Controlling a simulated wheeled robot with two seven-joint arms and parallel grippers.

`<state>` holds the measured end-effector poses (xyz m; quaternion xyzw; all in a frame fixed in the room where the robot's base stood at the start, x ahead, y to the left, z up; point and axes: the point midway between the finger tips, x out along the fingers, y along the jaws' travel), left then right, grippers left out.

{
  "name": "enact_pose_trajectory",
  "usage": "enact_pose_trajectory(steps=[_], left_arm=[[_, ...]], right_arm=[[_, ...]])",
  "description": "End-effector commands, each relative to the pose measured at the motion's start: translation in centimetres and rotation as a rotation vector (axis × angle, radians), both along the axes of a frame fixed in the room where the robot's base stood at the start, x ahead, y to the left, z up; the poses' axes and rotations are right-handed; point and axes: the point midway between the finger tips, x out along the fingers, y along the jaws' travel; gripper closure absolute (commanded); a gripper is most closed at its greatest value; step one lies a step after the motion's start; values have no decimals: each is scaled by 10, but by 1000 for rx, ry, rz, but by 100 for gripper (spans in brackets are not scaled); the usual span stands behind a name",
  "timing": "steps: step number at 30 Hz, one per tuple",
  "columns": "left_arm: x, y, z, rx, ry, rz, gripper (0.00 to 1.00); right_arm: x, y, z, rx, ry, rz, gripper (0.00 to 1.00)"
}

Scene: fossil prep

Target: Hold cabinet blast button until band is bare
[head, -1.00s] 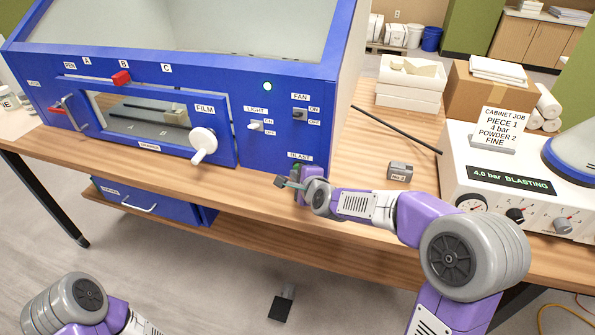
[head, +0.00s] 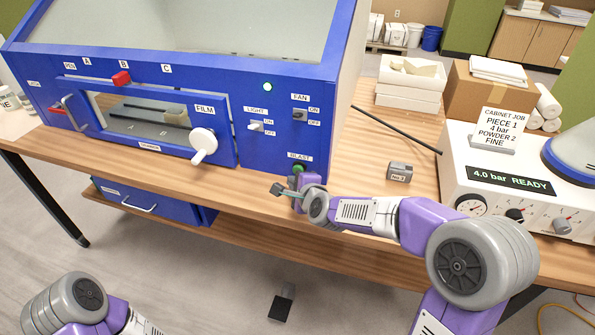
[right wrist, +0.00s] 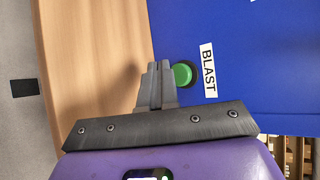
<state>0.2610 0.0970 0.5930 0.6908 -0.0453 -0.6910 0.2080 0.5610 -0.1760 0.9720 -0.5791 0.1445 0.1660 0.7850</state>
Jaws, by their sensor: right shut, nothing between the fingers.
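The blue blast cabinet (head: 240,90) stands on the wooden bench. Its green BLAST button (head: 298,169) is at the lower right of the front, and it also shows in the right wrist view (right wrist: 183,75). My right gripper (head: 278,189) is shut and empty, in front of the button and apart from it in the head view. In the right wrist view its fingertips (right wrist: 158,66) lie just beside the button. The unit's display (head: 510,182) reads "4.0 bar READY". The band on the piece inside cannot be made out through the window. My left gripper is out of view; only part of that arm shows.
The film knob (head: 203,142), light switch (head: 255,126) and fan switch (head: 299,114) are on the cabinet front. A small grey block (head: 400,171) and a dark rod (head: 398,128) lie on the bench right of the cabinet. The powder unit (head: 500,210) stands at the right.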

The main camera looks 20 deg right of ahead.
Motion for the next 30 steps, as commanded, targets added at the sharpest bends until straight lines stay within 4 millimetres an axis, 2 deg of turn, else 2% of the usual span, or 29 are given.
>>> enact_pose_trajectory(steps=[13,30], left_arm=[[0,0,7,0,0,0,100],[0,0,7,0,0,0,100]], right_arm=[[-34,23,1,1,0,0,100],[-36,24,0,0,-1,0,100]])
